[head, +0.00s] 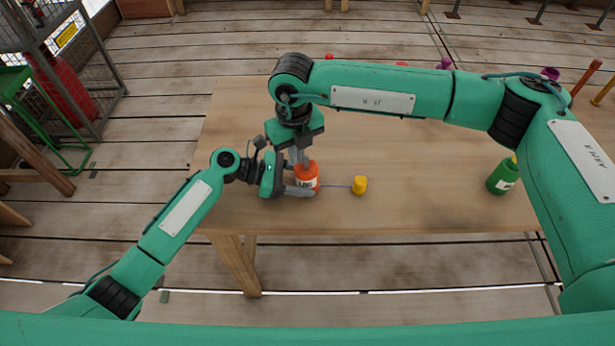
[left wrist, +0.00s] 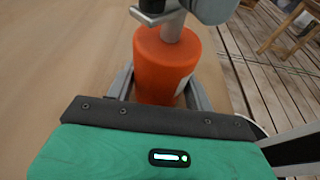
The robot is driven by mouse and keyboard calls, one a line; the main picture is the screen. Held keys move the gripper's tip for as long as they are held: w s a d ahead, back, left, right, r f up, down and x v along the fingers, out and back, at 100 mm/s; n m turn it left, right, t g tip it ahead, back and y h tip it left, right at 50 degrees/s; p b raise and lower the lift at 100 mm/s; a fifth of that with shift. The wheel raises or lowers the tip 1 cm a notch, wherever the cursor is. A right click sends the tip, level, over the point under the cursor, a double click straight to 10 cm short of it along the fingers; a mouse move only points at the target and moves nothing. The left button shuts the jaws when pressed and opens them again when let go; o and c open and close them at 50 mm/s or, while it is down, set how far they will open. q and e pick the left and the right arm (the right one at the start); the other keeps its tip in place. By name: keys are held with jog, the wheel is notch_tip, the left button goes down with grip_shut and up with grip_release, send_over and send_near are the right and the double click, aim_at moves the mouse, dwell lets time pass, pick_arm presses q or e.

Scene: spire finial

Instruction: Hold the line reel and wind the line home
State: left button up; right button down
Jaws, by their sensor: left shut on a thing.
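The line reel (head: 308,176) is an orange cylinder with a pale label, upright near the table's front left; it also shows in the left wrist view (left wrist: 160,65). A thin line runs right from it to a yellow bob (head: 360,186) on the table. My left gripper (head: 300,187) is shut on the reel from the left, with a finger along each side. My right gripper (head: 300,160) points down at the reel's top. In the left wrist view, grey parts cover the middle of that top. Whether its fingers are closed on anything there is hidden.
A green bottle-like container (head: 502,177) stands on the wooden table (head: 430,205) at the right. Red and purple items show at the back edge, partly behind my right arm. The tabletop between the bob and the green container is clear.

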jog(key=shift+w+a, duration=0.1)
jog(key=shift+w, duration=0.25)
dwell(0.3)
jog(key=shift+s+a, duration=0.2)
notch_tip(320, 180, up, 7)
dwell(0.9)
jog(key=shift+r, duration=0.1)
dwell(0.3)
jog(key=shift+s+f, duration=0.25)
jog(key=shift+f, duration=0.4)
jog(key=shift+s+f, duration=0.25)
jog(key=shift+f, duration=0.45)
jog(key=shift+s+f, duration=0.25)
jog(key=shift+f, duration=0.4)
jog(key=shift+f, duration=0.2)
dwell(1.0)
jog(key=shift+f, duration=1.3)
